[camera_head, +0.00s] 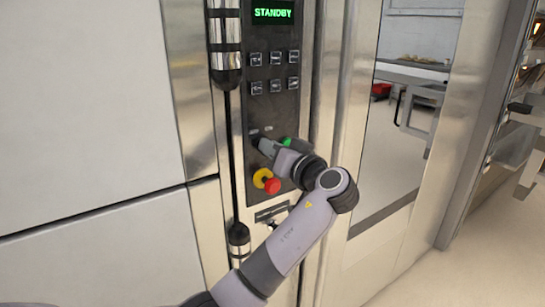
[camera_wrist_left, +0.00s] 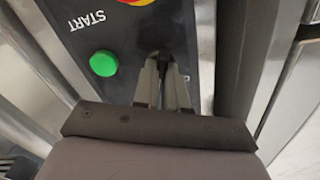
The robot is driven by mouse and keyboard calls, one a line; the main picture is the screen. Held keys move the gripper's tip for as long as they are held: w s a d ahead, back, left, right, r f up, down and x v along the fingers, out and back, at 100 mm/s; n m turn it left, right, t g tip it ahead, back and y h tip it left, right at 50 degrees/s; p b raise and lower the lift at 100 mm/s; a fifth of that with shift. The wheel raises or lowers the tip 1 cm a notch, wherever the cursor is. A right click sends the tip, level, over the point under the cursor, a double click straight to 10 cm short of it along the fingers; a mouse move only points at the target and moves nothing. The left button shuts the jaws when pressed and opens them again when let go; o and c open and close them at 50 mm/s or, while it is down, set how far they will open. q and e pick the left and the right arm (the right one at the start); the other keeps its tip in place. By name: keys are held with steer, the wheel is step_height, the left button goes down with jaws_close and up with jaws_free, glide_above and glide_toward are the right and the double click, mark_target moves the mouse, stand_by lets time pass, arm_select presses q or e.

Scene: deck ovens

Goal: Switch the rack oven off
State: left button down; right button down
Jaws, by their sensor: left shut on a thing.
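The rack oven's dark control panel (camera_head: 270,105) has a green display (camera_head: 272,13) reading STANDBY. My left gripper (camera_head: 265,147) is at the lower panel, beside the green button (camera_head: 287,141). In the left wrist view the gripper (camera_wrist_left: 163,62) has its fingers close together against the panel, shut on a small dark switch that they mostly hide. The switch's setting cannot be read. The green button (camera_wrist_left: 103,63) stands apart from the fingers, near the word START. My right gripper is in neither view.
A red emergency stop (camera_head: 272,186) with a yellow ring sits just below the gripper. Two rows of small buttons (camera_head: 273,72) are above. A vertical bar handle (camera_head: 232,150) runs left of the panel. A glazed door (camera_head: 400,130) is at the right.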

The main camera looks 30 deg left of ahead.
arm_select(q)
steer(key=n+b, duration=0.2)
steer(key=b, duration=0.2)
steer(key=n+b, duration=0.2)
steer(key=b, duration=0.3)
steer(key=shift+s+f+n, duration=0.1)
steer(key=shift+f+n, duration=0.3)
steer(key=n+b, duration=0.3)
steer(key=b, duration=0.1)
steer(key=shift+r+b, duration=0.15)
steer(key=shift+b, duration=0.15)
steer(key=shift+s+r+n+b, duration=0.1)
steer(key=shift+r+n+b, duration=0.05)
steer(key=shift+n+b, duration=1.15)
steer(key=shift+n, duration=0.3)
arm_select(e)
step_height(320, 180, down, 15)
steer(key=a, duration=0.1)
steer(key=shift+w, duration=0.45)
arm_select(q)
steer(key=shift+r, duration=0.1)
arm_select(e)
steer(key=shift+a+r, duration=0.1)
arm_select(q)
steer(key=c, duration=1.2)
jaws_free()
steer(key=v, duration=0.7)
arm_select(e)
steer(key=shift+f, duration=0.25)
